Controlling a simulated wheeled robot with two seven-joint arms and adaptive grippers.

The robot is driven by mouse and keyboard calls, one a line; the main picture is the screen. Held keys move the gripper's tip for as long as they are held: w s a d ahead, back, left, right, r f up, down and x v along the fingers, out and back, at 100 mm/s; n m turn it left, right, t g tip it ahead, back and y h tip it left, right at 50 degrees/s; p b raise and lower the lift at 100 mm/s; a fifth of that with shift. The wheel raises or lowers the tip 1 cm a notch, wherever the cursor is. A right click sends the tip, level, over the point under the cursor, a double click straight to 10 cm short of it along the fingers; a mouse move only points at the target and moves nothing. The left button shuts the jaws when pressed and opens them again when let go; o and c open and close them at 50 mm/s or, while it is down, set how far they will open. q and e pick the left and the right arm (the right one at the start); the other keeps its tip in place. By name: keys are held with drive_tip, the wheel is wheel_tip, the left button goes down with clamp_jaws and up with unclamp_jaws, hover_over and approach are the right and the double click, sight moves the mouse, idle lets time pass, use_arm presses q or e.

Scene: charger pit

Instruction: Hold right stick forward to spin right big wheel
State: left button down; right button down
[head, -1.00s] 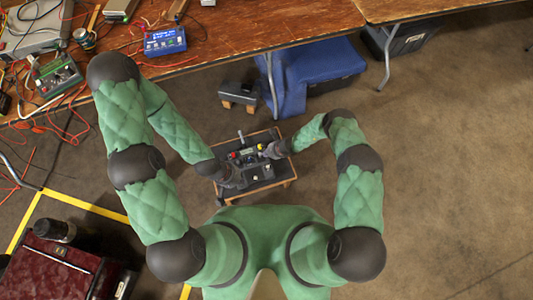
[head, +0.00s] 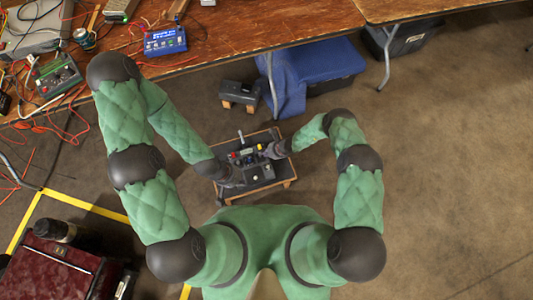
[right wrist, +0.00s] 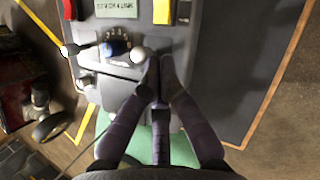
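A grey control box (head: 258,172) sits on a small wood-edged stand in front of me. In the right wrist view its panel (right wrist: 112,85) carries two ball-topped sticks, a left stick (right wrist: 68,50) and a right stick (right wrist: 138,54), with a dial between them. My right gripper (right wrist: 160,62) has its fingertips together, just right of the right stick's ball; touching or slightly apart, I cannot tell. In the head view my right gripper (head: 274,150) is at the box's upper right. My left gripper (head: 230,174) is at the box's left side, its fingers too small to judge. I cannot identify the right big wheel.
The stand's dark top (right wrist: 235,60) is bare right of the box. A long wooden table (head: 230,38) with electronics and cables runs behind. A small dark case (head: 240,92) and blue cloth (head: 300,80) lie beyond the stand. A dark red case (head: 60,268) stands lower left. Floor at right is clear.

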use_arm(q)
drive_tip(key=shift+r, duration=0.1)
use_arm(e)
drive_tip(key=shift+s, duration=0.2)
drive_tip(key=shift+s+d+f+p, duration=0.15)
drive_tip(key=shift+s+f+p, duration=0.15)
drive_tip(key=shift+s+p, duration=0.3)
use_arm(q)
drive_tip(key=shift+r, duration=0.55)
use_arm(e)
drive_tip(key=shift+f, duration=0.1)
drive_tip(key=shift+w+d, duration=0.1)
drive_tip(key=shift+d, duration=0.05)
